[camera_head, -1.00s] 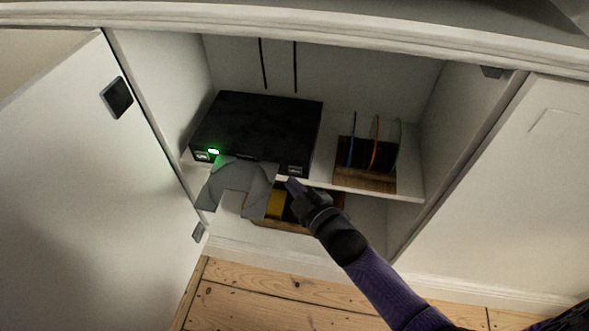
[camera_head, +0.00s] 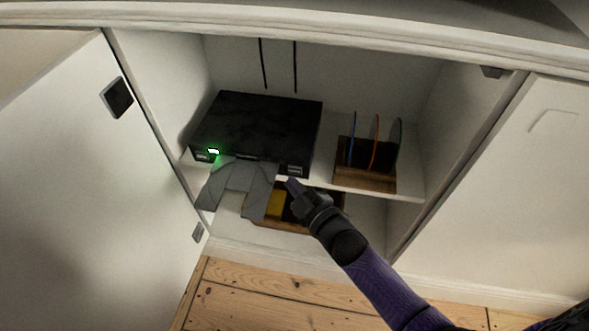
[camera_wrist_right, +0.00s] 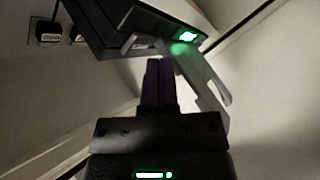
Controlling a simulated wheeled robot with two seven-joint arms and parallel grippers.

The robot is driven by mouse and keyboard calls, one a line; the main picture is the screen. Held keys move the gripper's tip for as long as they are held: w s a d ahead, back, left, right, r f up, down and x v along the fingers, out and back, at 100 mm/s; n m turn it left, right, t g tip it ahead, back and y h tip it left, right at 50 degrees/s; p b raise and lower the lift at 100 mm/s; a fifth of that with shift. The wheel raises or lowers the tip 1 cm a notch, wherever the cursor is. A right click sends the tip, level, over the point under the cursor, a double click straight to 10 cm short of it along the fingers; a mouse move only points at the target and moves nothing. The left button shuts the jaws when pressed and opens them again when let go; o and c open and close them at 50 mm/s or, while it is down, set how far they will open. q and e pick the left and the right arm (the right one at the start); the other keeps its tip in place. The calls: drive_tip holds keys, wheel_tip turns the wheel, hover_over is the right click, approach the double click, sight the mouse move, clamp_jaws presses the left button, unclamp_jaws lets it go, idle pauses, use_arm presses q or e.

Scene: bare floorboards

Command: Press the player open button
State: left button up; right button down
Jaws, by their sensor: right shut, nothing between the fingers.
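The player (camera_head: 262,122) is a flat black box on the cabinet's upper shelf. A green lit display (camera_head: 213,151) is at the left of its front, and a small pale-marked panel (camera_head: 295,170) is at the right. I cannot tell which mark is the open button. My right gripper (camera_head: 292,184) is shut and empty, just below and in front of the player's front right corner, seemingly apart from it. In the right wrist view its shut fingers (camera_wrist_right: 159,72) point up below the player (camera_wrist_right: 125,22), whose green display (camera_wrist_right: 187,37) glows at upper right.
A grey angular piece (camera_head: 238,178) hangs in front of the player's front edge. A wooden rack (camera_head: 365,179) with upright coloured discs stands to the right. A wooden box (camera_head: 283,228) with something yellow is on the lower level. The open cabinet door (camera_head: 85,190) is at left.

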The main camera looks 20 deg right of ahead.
use_arm(q)
drive_tip(key=shift+s, duration=0.3)
use_arm(e)
drive_tip(key=shift+w, duration=0.15)
drive_tip(key=shift+w+d, duration=0.2)
drive_tip(key=shift+w, duration=0.05)
use_arm(q)
drive_tip(key=shift+w, duration=0.15)
drive_tip(key=shift+w+f, duration=0.15)
drive_tip(key=shift+w, duration=0.15)
use_arm(e)
drive_tip(key=shift+d, duration=0.1)
